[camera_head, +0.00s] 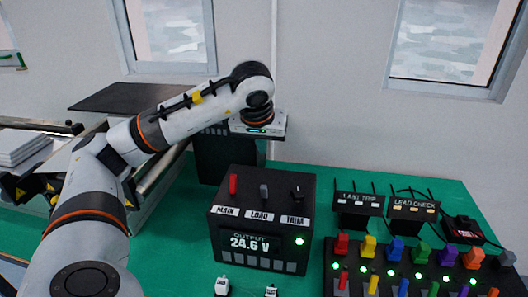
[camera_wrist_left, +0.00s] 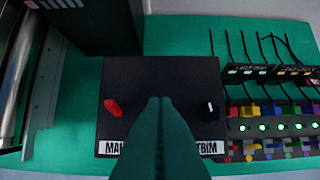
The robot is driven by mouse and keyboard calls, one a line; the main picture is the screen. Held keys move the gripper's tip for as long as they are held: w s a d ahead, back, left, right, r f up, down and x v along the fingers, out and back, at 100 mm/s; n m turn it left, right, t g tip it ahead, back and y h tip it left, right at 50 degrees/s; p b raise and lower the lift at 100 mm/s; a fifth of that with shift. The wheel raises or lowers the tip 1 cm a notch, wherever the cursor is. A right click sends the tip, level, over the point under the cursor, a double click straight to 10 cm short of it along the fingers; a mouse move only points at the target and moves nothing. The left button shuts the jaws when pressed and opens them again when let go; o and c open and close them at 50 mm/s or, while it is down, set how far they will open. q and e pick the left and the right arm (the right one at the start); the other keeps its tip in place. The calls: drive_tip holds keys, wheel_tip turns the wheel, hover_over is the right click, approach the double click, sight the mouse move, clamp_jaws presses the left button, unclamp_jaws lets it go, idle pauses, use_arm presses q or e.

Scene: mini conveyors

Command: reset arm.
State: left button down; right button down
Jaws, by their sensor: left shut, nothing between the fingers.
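My left arm reaches in from the left in the head view, its wrist bent down behind the black power box (camera_head: 230,225). My left gripper (camera_wrist_left: 160,101) is shut and empty in the left wrist view, its two fingers together. Its fingers are hidden in the head view, where only its pale body shows beyond the wrist. In the left wrist view the fingers cover the middle of the power box top (camera_wrist_left: 130,78), between the red MAIN switch (camera_wrist_left: 112,106) and the black TRIM knob (camera_wrist_left: 209,111). My right gripper is in neither view.
The box display reads 24.6 V, with a green light lit. A panel of coloured switches (camera_head: 333,262) stands at right, below the LAST TRIP (camera_head: 358,200) and LEAD CHECK (camera_head: 413,207) units. A conveyor (camera_head: 165,175) lies left.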

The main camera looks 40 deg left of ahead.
use_arm(q)
drive_tip(key=shift+s+d+r, duration=0.2)
drive_tip(key=shift+s+r, duration=0.1)
drive_tip(key=shift+a+f, duration=0.1)
